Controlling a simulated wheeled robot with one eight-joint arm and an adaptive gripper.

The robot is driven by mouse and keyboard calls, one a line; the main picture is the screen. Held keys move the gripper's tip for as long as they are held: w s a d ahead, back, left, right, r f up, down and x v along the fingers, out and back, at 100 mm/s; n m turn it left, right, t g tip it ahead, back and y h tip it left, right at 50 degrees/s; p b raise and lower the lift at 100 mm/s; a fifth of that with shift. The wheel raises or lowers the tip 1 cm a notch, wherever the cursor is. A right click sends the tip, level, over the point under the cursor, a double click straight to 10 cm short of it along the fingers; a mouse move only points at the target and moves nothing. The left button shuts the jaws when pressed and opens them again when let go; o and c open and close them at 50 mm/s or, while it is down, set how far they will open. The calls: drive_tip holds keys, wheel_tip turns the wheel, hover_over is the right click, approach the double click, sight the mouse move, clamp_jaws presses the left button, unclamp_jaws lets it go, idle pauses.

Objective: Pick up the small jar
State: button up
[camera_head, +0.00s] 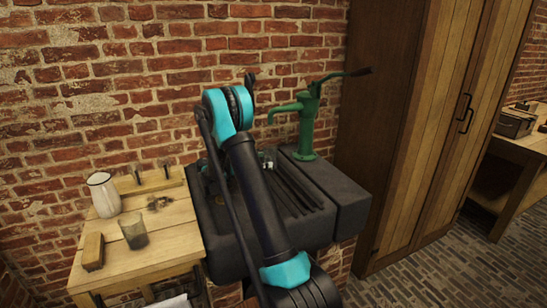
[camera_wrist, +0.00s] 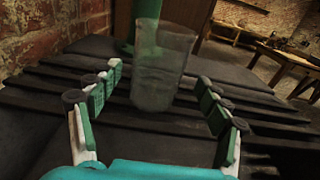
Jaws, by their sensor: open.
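A small clear glass jar (camera_wrist: 160,72) stands upright on the dark ribbed drainboard in the wrist view. In the head view, its glass (camera_head: 268,158) shows just right of my arm, near the green pump. My gripper (camera_wrist: 157,78) is open, with one finger on each side of the jar in the picture. Both fingers look apart from the glass. I cannot tell how far the jar sits between the fingertips. My gripper is mostly hidden behind my arm in the head view.
A green hand pump (camera_head: 307,125) stands on the dark stone sink (camera_head: 345,205). The wooden table (camera_head: 165,245) at left holds a white jug (camera_head: 103,194), another glass (camera_head: 133,232) and a brush-like block (camera_head: 93,251). A brick wall (camera_head: 150,90) rises behind.

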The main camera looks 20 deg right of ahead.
drive_tip(key=d+f, duration=0.1)
drive_tip(key=d, duration=0.6)
drive_tip(key=shift+w+d, duration=0.2)
drive_tip(key=shift+w, duration=0.1)
drive_tip(key=c, duration=1.5)
drive_tip(key=shift+c, duration=0.7)
clamp_jaws()
drive_tip(key=shift+r, duration=0.1)
drive_tip(key=shift+r, duration=3.5)
drive_tip(key=s, duration=1.9)
drive_tip(key=shift+s+d, duration=0.3)
drive_tip(key=shift+s, duration=0.1)
drive_tip(key=shift+s+f, duration=0.1)
